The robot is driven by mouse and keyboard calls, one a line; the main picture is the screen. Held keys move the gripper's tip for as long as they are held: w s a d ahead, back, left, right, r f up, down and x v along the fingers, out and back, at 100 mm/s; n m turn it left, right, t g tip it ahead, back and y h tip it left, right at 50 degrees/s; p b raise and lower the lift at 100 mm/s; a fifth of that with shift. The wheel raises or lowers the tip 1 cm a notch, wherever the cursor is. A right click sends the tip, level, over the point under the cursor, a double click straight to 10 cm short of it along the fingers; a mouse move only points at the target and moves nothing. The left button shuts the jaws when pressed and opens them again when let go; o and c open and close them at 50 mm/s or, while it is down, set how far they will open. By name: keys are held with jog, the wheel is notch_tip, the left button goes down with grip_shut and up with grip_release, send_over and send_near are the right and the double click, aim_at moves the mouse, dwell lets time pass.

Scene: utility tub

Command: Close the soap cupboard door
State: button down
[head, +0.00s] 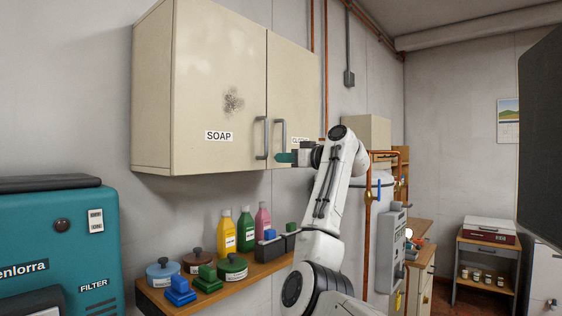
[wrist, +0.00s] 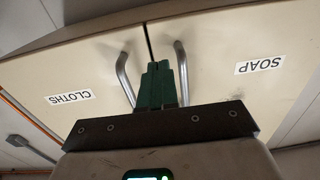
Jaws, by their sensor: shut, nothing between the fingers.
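The soap cupboard door (head: 218,85) is the left door of a cream wall cupboard, marked SOAP, with a dark smudge and a vertical grey handle (head: 262,138). It looks flush with the cupboard front. In the wrist view the soap door (wrist: 235,50) is on the right, upside down, with its handle (wrist: 181,72). My gripper (head: 280,157), with green fingers, is shut and empty beside the lower end of the right door's handle. In the wrist view my gripper (wrist: 155,85) lies between the two handles, in front of the door seam. Contact cannot be told.
The right door (head: 290,90) has its own handle (head: 280,136) and a label reading CLOTHS in the wrist view. A wooden shelf (head: 235,284) below holds bottles, round tins and brushes. A teal machine (head: 60,250) stands at lower left. Copper pipes (head: 368,220) run at right.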

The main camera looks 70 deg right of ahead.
jog(key=b+v, duration=0.2)
jog(key=v, duration=0.6)
jog(key=shift+s, duration=0.15)
jog(key=shift+r, duration=0.15)
